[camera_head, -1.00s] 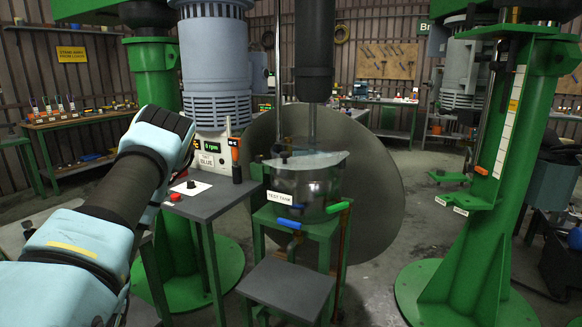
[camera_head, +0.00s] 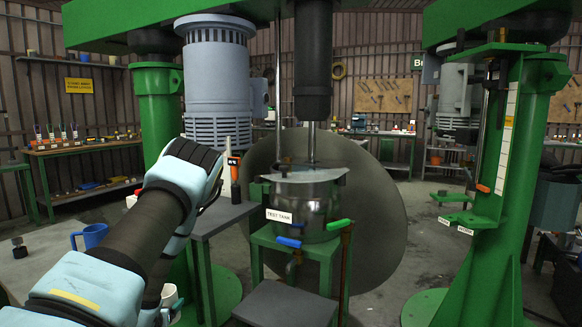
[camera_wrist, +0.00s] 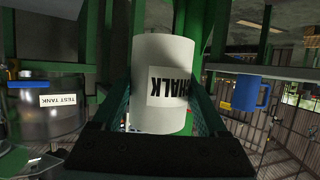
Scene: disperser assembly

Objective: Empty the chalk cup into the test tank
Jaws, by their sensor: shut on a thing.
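The white chalk cup (camera_wrist: 160,55) fills the middle of the wrist view, which is upside down; its CHALK label faces me. My gripper (camera_wrist: 165,105) is shut on it, one dark finger on each side. The cup looks roughly upright, and its contents are hidden. In the head view my arm covers the gripper. A white rounded piece shows below the arm; I cannot tell whether it is the cup. The metal test tank (camera_head: 305,208) stands on a green stand right of my arm, apart from it. It also shows at the left in the wrist view (camera_wrist: 75,120).
A grey plate (camera_head: 310,175) lies over the tank's top, with the mixer shaft (camera_head: 311,140) above. A small table (camera_head: 222,217) stands between arm and tank. A blue mug (camera_head: 93,237) is on the left bench. A green column (camera_head: 497,190) stands right.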

